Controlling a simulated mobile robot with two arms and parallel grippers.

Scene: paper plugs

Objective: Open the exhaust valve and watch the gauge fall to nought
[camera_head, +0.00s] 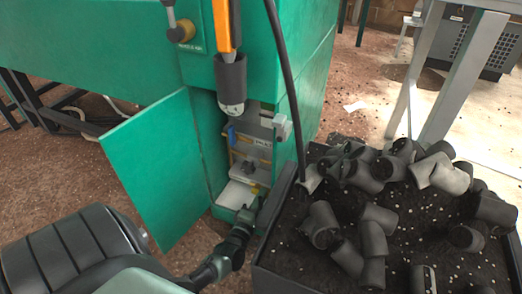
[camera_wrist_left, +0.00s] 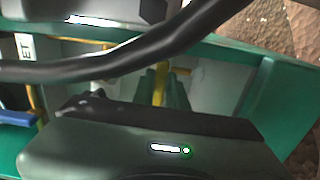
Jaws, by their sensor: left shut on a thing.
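A green cabinet (camera_head: 300,75) has its lower door (camera_head: 158,165) swung open to the left. Inside the opening are a blue lever (camera_head: 231,136), yellow pipework and a white label (camera_head: 262,142). The blue lever (camera_wrist_left: 18,118) also shows at the left of the left wrist view, below a label ending in "ET". My left gripper (camera_head: 246,216) reaches into the lower part of the opening. In the left wrist view it is shut on a narrow yellow lever (camera_wrist_left: 160,84), partly hidden by a dark hose and the gripper body. I cannot make out a gauge. My right gripper is out of view.
A black tray (camera_head: 272,262) with dark granules and several grey elbow-shaped plugs (camera_head: 373,240) stands close on the right of my left arm. A black hose (camera_head: 287,80) hangs into it. An orange and black device (camera_head: 230,75) hangs above the opening.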

